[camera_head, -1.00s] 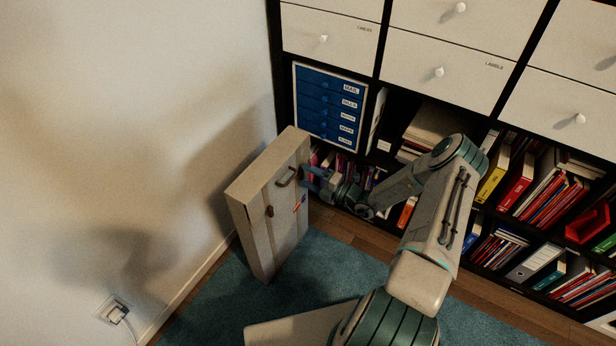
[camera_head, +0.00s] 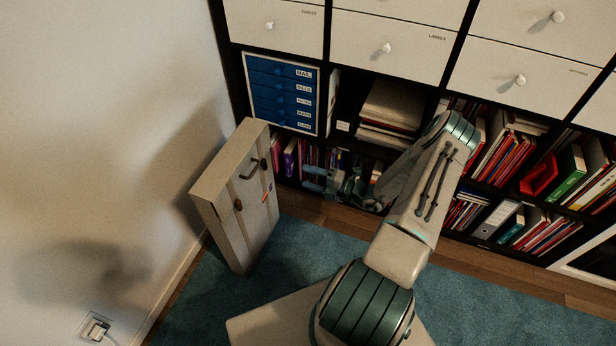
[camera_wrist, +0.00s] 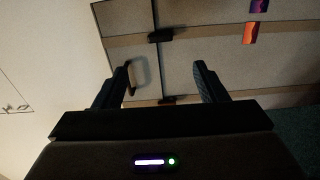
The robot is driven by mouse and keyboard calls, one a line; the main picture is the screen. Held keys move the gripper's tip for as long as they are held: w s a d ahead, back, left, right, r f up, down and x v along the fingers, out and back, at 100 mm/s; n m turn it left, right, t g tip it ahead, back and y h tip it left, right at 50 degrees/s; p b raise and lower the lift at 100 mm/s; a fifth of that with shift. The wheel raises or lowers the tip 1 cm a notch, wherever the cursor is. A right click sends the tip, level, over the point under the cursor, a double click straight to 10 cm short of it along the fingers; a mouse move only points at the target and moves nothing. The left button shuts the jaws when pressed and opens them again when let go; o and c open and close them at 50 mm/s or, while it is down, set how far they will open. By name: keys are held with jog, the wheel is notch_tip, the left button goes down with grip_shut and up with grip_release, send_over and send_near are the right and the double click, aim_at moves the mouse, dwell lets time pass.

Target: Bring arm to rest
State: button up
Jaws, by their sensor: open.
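My gripper (camera_head: 314,179) is open and empty in front of the lower shelf, to the right of a beige suitcase-like case (camera_head: 232,205). The case stands upright on the blue carpet by the wall, with a dark handle (camera_head: 250,170) on its near face. In the wrist view my two fingers (camera_wrist: 162,85) are spread apart, with the case (camera_wrist: 215,60) beyond them. The handle (camera_wrist: 143,75) shows beside the left finger, and I see nothing between the fingers. My arm reaches up and bends back down toward the shelf.
A shelf unit with white drawers (camera_head: 388,50), a blue mail drawer box (camera_head: 283,95), and rows of books and binders (camera_head: 500,220) stands behind my arm. A white wall (camera_head: 100,120) with a plugged socket (camera_head: 95,328) is at left. Blue carpet (camera_head: 285,265) is clear beside the case.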

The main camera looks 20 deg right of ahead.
jog(key=s+a+r+n+g+h+p, duration=0.1)
jog(key=s+a+r+n+g+p, duration=0.25)
jog(key=r+n, duration=0.5)
jog(key=s+a+r+n+g+h+p, duration=0.15)
jog(key=a+r+n+g, duration=0.3)
jog(key=r+n, duration=0.45)
jog(key=s+a+r+n+g+h+p, duration=0.1)
jog(key=s+a+r+n+g+p, duration=0.3)
jog(key=r+n, duration=0.45)
jog(key=s+r+n+h+p, duration=0.3)
jog(key=r+n, duration=0.3)
jog(key=r, duration=0.3)
jog(key=s+r+n+t+h+p, duration=0.1)
jog(key=s+r+n+h+p, duration=0.2)
jog(key=s+r+n, duration=0.3)
jog(key=s+r+n+t+h+p, duration=0.1)
jog(key=s+r+n+h+p, duration=0.2)
jog(key=r+n, duration=0.4)
jog(key=v, duration=0.5)
jog(key=shift+s+r, duration=0.2)
jog(key=shift+r, duration=0.05)
